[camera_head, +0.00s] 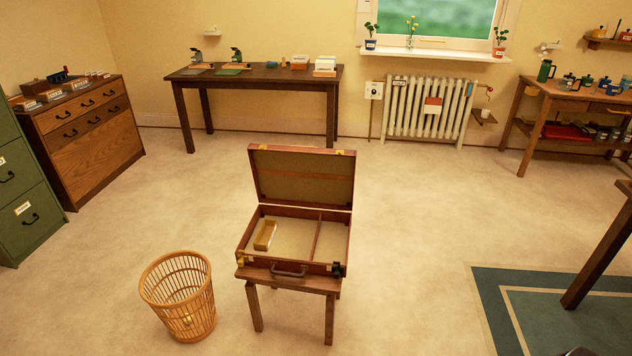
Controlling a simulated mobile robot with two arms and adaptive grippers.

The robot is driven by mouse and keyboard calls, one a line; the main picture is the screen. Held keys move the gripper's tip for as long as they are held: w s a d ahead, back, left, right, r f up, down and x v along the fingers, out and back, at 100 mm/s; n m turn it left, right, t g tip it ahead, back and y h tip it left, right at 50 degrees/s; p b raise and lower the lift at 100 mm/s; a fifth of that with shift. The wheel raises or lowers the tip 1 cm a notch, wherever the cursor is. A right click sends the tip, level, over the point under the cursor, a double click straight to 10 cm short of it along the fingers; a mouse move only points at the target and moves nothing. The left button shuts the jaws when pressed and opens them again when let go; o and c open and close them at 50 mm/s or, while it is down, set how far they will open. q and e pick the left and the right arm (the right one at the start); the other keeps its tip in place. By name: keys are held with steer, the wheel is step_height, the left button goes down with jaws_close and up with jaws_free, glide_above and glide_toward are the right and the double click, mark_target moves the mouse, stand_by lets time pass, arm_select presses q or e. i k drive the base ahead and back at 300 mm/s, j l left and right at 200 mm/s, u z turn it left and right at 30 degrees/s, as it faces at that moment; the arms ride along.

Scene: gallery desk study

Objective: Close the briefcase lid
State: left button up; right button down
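The briefcase (345,238) is reddish-brown and lies on a small wooden stool (256,308) in the middle of the room. Its lid (302,178) stands open, raised almost upright at the back edge, with its tan lining facing me. The handle (289,272) is on the front side, facing me. A divider (316,240) splits the inside, and a small tan box (265,235) sits in the left compartment. A small dark thing (338,270) is at the front right corner; I cannot tell what it is. Neither of my grippers can be made out.
A wicker wastebasket (180,295) stands on the floor left of the stool. A green rug (555,305) and a dark table leg (600,250) are at the right. A long table (255,75) and a radiator (420,108) stand at the back wall. Floor around the stool is mostly clear.

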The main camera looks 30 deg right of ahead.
mark_target(294, 175)
steer(key=l+u, duration=0.1)
steer(key=u, duration=1.4)
steer(key=l, duration=0.55)
steer(key=k+l+u, duration=0.1)
steer(key=l, duration=0.4)
steer(key=k+l, duration=0.15)
steer(key=l, duration=0.35)
steer(key=k+l+u, duration=0.1)
steer(key=l, duration=0.45)
steer(key=k+l, duration=0.1)
steer(key=l, duration=0.4)
